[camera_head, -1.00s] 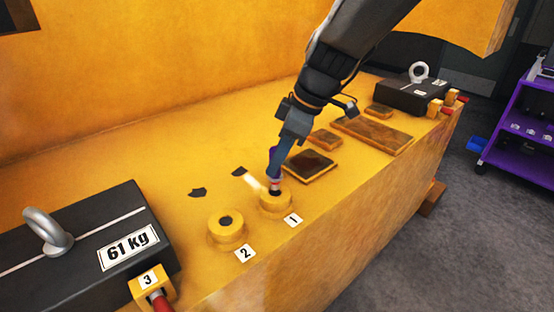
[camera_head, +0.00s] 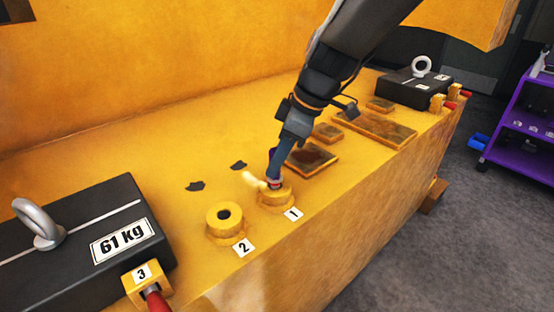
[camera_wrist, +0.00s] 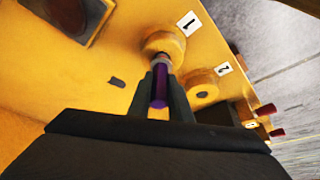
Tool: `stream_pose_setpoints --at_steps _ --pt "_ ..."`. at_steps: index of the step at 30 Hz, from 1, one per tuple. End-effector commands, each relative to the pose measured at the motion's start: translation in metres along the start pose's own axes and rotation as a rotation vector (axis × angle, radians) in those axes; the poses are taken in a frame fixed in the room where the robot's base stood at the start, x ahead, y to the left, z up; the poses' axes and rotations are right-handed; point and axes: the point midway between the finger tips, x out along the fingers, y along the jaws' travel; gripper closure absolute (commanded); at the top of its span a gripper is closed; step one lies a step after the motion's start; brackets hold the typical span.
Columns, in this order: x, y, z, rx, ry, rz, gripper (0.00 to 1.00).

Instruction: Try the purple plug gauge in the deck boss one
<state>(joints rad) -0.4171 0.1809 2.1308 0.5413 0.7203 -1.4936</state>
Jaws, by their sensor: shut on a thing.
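My gripper (camera_head: 273,172) is shut on the purple plug gauge (camera_wrist: 160,84), which runs lengthwise between the two fingers in the wrist view. In the head view the fingers mostly hide the gauge. Deck boss one (camera_head: 277,198) is a round yellow boss on the yellow deck, beside a white label "1" (camera_head: 293,214). It also shows in the wrist view (camera_wrist: 165,44). The gauge's grey lower end meets the top of boss one at its bore. The bore mouth is covered, and how deep the end sits I cannot tell.
Boss two (camera_head: 224,222), with an open dark bore, stands just left of boss one. A black 61 kg weight (camera_head: 85,235) with an eye ring is at left, with block 3 and a red handle. Rusty plates (camera_head: 375,128) and another black weight (camera_head: 410,95) lie beyond.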

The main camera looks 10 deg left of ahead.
Motion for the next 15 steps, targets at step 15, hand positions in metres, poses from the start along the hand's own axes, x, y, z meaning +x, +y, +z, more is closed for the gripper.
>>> stream_pose_setpoints --at_steps 15 --pt "0.014 0.0 0.005 0.0 0.001 0.001 1.0"
